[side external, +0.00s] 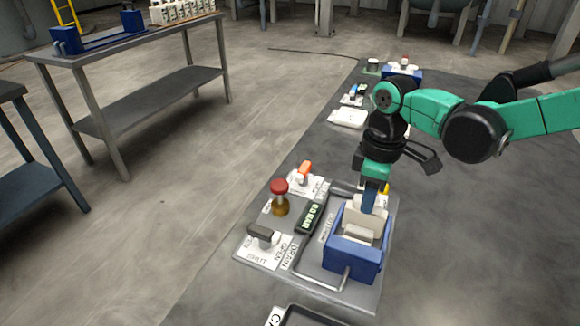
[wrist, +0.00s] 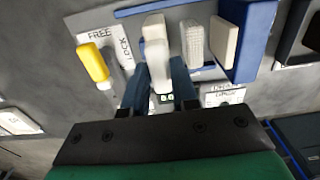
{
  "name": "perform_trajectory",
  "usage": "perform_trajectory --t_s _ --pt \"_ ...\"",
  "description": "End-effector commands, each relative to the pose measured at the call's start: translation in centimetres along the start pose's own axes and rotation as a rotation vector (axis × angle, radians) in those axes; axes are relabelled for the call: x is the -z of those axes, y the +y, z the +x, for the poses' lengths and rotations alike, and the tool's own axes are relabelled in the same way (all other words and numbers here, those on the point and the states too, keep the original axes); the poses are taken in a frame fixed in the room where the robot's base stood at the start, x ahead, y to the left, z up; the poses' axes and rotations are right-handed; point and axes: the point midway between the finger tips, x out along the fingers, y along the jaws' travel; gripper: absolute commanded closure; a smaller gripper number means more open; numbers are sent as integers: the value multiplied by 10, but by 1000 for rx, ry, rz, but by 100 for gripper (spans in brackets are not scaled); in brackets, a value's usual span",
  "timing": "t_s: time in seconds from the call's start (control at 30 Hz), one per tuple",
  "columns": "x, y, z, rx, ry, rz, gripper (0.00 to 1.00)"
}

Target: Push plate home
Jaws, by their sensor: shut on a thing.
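My gripper (side external: 369,200) reaches down into the blue filter press (side external: 352,262) in the side view. In the wrist view its two blue fingers (wrist: 159,85) are shut on a white plate (wrist: 155,48), one finger on each side of it. Two more pale plates, a middle one (wrist: 192,42) and one (wrist: 223,40) close to the blue end block (wrist: 248,40), stand to its right with gaps between. The held plate is apart from the middle one. The lower part of the held plate is hidden by my fingers.
A yellow lever (wrist: 92,62) stands by a FREE/LOCK label. On the press board are a red-capped knob (side external: 279,190), an orange-handled valve (side external: 304,170), a dark-handled drain valve (side external: 263,233) and a pressure display (side external: 310,216). A metal rail (side external: 310,281) loops around the press.

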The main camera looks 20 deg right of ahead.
Motion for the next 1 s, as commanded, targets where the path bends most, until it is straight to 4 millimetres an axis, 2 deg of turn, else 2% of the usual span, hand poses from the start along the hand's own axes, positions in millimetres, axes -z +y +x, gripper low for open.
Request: perform_trajectory --t_s 0.47,0.73,1.0 --pt "0 0 -1 0 -1 0 100" --pt "1 -35 -1 1 0 -4 100" --pt "0 -40 0 7 -1 -2 100"
